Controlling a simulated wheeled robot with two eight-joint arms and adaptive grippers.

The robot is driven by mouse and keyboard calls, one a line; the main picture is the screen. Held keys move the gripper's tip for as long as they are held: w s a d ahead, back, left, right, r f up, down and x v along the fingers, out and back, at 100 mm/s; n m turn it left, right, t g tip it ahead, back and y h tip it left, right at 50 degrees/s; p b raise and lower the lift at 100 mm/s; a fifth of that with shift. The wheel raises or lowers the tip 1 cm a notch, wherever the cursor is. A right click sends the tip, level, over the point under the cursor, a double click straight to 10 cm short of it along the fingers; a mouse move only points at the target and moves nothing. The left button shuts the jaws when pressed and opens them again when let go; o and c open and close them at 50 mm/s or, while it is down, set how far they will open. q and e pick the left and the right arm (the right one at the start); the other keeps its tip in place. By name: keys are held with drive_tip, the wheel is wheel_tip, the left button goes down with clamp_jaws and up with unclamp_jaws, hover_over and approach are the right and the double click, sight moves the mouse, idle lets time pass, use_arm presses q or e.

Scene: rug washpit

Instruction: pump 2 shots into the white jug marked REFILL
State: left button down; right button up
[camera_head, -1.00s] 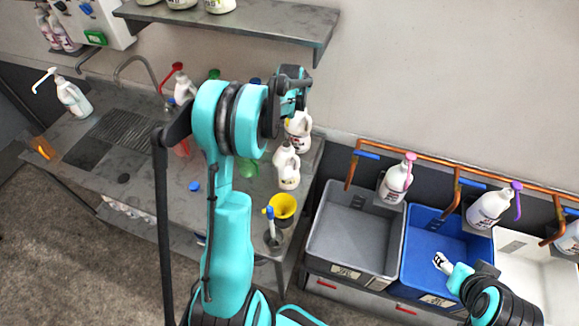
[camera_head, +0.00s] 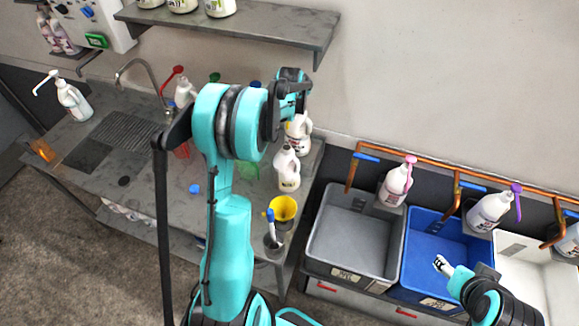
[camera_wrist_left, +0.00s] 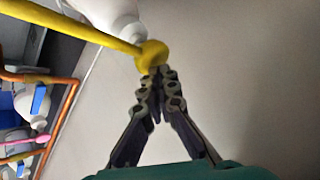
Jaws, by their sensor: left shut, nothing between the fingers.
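In the head view a white handled jug (camera_head: 287,172) stands on the grey counter; its label is too small to read as REFILL. Just behind it is a white bottle (camera_head: 299,138) with a yellow part, partly hidden by my left arm. My left gripper (camera_wrist_left: 157,78) is shut and empty. In the left wrist view its fingertips are at the yellow pump head (camera_wrist_left: 151,54) of a white bottle (camera_wrist_left: 112,14); I cannot tell if they touch. My right gripper (camera_head: 441,263) is over the blue bin, far from the jug; its jaw state is unclear.
A yellow funnel (camera_head: 283,208) is at the counter's front right. White (camera_head: 72,100) and red-topped (camera_head: 184,92) pump bottles stand left. A shelf (camera_head: 240,30) overhangs the counter. Grey (camera_head: 330,235), blue (camera_head: 425,250) and white (camera_head: 545,280) bins stand right, below a copper pipe (camera_head: 430,169).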

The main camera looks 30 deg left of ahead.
idle(0.3)
use_arm(q)
drive_tip(key=shift+f+b, duration=0.45)
drive_tip(key=shift+b, duration=0.1)
idle(0.4)
drive_tip(key=shift+r, duration=0.45)
drive_tip(key=shift+r+p, duration=1.55)
drive_tip(key=shift+r, duration=1.5)
drive_tip(key=shift+f, duration=0.1)
